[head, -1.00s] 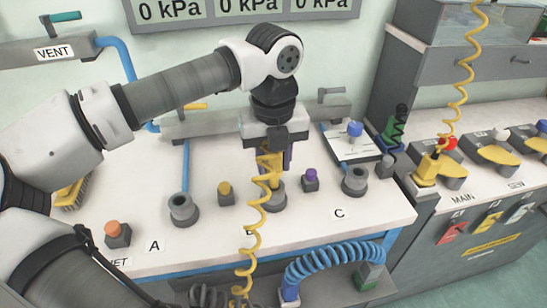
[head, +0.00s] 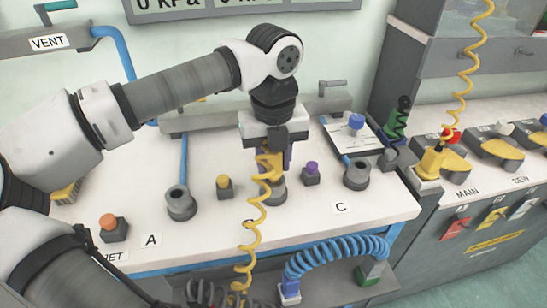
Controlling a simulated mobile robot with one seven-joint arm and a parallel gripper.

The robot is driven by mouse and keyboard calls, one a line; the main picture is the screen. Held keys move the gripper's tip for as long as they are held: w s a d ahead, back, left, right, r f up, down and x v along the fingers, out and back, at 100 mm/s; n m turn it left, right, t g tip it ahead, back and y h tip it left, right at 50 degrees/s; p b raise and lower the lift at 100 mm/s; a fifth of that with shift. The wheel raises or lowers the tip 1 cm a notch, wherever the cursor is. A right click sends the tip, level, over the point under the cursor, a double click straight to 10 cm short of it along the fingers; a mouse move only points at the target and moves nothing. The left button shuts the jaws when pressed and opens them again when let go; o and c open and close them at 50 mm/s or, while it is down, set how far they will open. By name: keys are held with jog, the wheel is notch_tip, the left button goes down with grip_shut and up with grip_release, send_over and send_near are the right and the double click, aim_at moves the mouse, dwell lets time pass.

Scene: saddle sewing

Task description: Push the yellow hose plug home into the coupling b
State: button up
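The yellow hose plug (head: 266,163) is upright in my gripper (head: 272,160), which is shut on it. The plug's coiled yellow hose (head: 256,225) hangs down in front toward the lower shelf. Coupling B (head: 279,195) is a grey round socket on the white bench, between the couplings by labels A and C. My gripper is directly above it, with the plug over or at its mouth. The hose and gripper hide the plug's lower end, so I cannot tell how deep it sits. The hose also covers most of the B label.
Coupling A (head: 180,203) and coupling C (head: 356,173) stand either side. Orange (head: 108,222), yellow (head: 223,182) and purple (head: 312,168) buttons stand on the bench (head: 190,238). A blue coiled hose (head: 335,254) hangs at the front. A grey pipe runs behind my gripper.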

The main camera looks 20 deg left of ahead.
jog(key=shift+f+b, duration=0.6)
jog(key=shift+f, duration=0.1)
jog(key=shift+r, duration=0.1)
jog(key=o, duration=1.2)
jog(key=shift+c, duration=0.2)
jog(key=shift+r, duration=0.1)
notch_tip(320, 180, up, 7)
jog(key=p, duration=0.4)
jog(key=shift+r+p, duration=0.2)
jog(key=shift+p, duration=0.1)
jog(key=shift+f, duration=0.1)
